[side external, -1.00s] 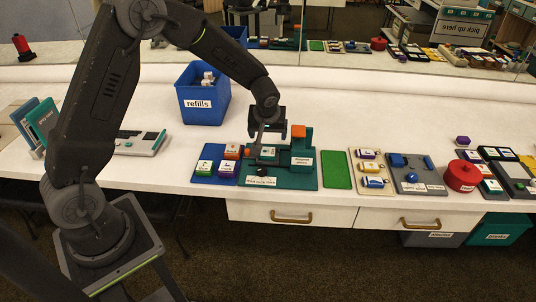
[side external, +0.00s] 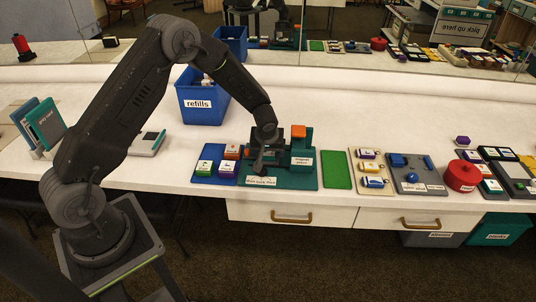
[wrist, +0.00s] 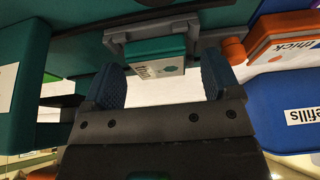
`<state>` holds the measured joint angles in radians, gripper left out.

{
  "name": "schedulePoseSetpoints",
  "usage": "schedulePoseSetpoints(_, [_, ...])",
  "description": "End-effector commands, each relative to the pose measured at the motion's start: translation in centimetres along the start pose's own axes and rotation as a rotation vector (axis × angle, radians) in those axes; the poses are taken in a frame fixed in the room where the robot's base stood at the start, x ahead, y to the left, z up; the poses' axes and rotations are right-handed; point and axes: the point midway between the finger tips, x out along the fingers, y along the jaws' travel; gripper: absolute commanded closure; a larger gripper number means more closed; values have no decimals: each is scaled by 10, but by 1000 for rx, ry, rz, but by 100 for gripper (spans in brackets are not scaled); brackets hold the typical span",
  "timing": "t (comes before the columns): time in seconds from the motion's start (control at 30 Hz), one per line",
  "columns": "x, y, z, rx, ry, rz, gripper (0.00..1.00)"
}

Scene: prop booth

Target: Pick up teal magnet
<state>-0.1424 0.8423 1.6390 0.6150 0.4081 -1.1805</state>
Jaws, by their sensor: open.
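My gripper (side external: 264,166) is low over the dark teal board (side external: 300,181) in the side external view. In the wrist view its two blue-padded fingers (wrist: 162,82) are apart and empty. A teal block with a white label, apparently the teal magnet (wrist: 155,50), sits in a grey holder just beyond the fingertips, roughly in line with the gap between them. I cannot tell whether the fingers touch it. In the side external view my gripper and arm mostly hide this block.
A taller teal block topped with orange (side external: 299,132) stands right of my gripper. A blue board (side external: 203,178) with small labelled blocks is at left. A blue refills bin (side external: 202,103) stands behind. A flat green pad (side external: 337,169) lies at right. Bare white counter lies behind the boards.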

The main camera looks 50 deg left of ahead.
Motion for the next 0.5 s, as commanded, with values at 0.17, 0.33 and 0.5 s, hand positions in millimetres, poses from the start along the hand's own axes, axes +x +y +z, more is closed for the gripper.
schedulePoseSetpoints(0.17, [0,0,0,0,0,0,28])
schedulePoseSetpoints(0.33, [-1,0,0,0,0,0,44])
schedulePoseSetpoints(0.5, [-1,0,0,0,0,0,60])
